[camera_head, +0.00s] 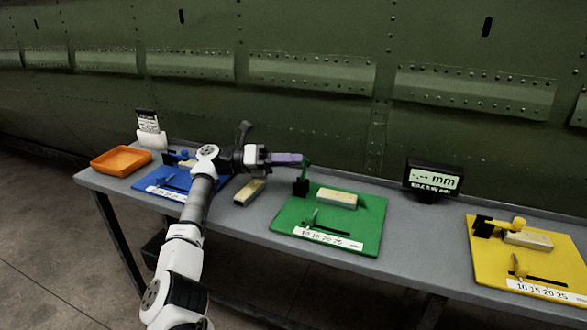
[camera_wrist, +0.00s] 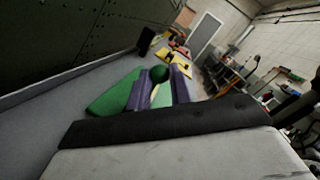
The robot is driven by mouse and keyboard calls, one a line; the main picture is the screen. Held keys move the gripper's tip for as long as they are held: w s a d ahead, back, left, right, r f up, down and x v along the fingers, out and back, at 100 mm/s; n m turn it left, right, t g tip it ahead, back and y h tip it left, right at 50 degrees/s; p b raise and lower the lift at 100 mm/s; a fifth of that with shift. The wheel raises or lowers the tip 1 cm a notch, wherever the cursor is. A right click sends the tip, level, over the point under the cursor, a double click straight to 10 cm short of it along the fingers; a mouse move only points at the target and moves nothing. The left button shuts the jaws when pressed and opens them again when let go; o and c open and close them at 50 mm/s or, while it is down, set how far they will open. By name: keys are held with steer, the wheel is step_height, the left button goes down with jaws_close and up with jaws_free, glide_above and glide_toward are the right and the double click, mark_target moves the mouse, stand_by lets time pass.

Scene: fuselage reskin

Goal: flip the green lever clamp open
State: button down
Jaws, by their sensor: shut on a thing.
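The green lever clamp has a black base (camera_head: 300,187) at the back left corner of the green board (camera_head: 345,238). Its green lever (camera_head: 307,170) stands about upright over the base. My gripper (camera_head: 302,160) reaches in from the left with its purple fingers at the top of the lever. In the wrist view the lever's round green knob (camera_wrist: 160,73) sits between the two fingertips, and my gripper is shut on it. The lower lever and the base are hidden in the wrist view.
A pale block (camera_head: 337,198) lies on the green board, another (camera_head: 249,192) on the grey bench left of it. A blue board (camera_head: 160,182) and orange tray (camera_head: 121,160) are at left. A display (camera_head: 433,180) and yellow board (camera_head: 490,262) are at right. The fuselage wall rises behind.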

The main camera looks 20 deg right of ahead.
steer(key=shift+w+a+f+h+b, duration=0.1)
steer(key=shift+w+a+h+b, duration=0.05)
steer(key=shift+h+b, duration=0.2)
stand_by(0.3)
steer(key=c, duration=1.3)
jaws_free()
steer(key=shift+o, duration=0.2)
steer(key=shift+b+v, duration=1)
steer(key=shift+v, duration=2.75)
